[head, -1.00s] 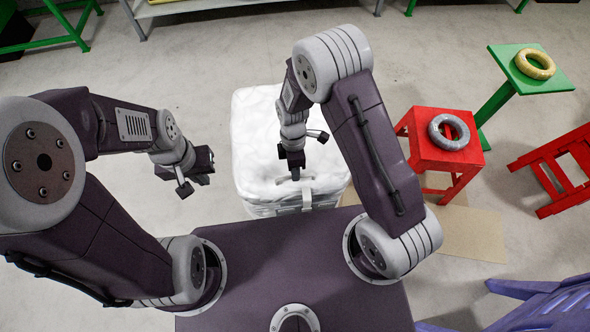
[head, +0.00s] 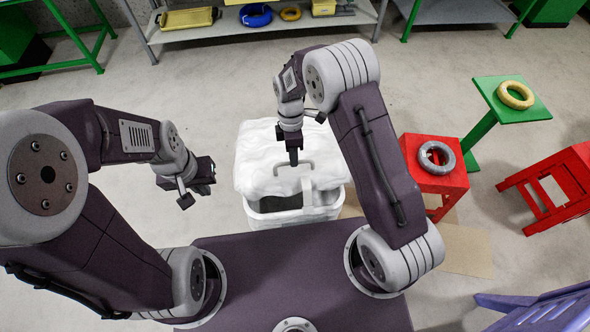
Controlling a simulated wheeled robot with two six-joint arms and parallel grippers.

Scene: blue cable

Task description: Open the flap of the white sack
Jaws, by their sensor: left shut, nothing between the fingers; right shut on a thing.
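The white sack (head: 262,219) stands on the floor just beyond my base, in the head view. Its crumpled white flap (head: 260,178) covers most of the top, and its front edge is raised above the rim. A dark gap (head: 280,203) shows between flap and front wall. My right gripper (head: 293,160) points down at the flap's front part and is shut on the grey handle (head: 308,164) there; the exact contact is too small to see. My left gripper (head: 208,178) is shut and empty, left of the sack and apart from it.
A red stool (head: 435,182) with a grey ring stands right of the sack. A green stand (head: 512,105) with a yellow ring and another red stool (head: 550,190) are further right. A shelf (head: 270,22) is at the back. The floor left of the sack is clear.

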